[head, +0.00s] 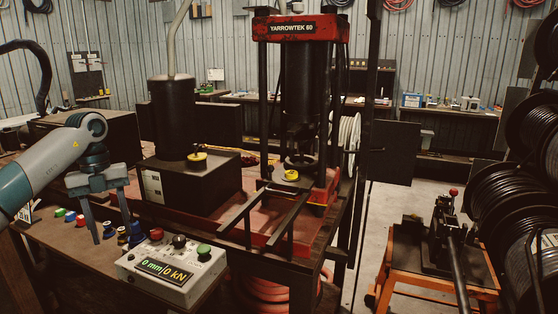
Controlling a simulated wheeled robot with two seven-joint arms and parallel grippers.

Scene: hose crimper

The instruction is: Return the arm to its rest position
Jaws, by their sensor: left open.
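My left arm comes in from the left edge, and its gripper (108,226) points down with two grey fingers apart. It is open with nothing seen between the fingers. It hangs over the left end of the workbench, left of the control box (172,271), which reads 0 mm / 0 kN. My right gripper is not in view.
Several small coloured caps (80,220) lie on the bench (72,259) around the gripper. A black pump unit (190,187) stands behind the control box. Hose reels (530,130) and an orange cart (435,266) with a lever tool are at the right. Bare floor shows between bench and cart.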

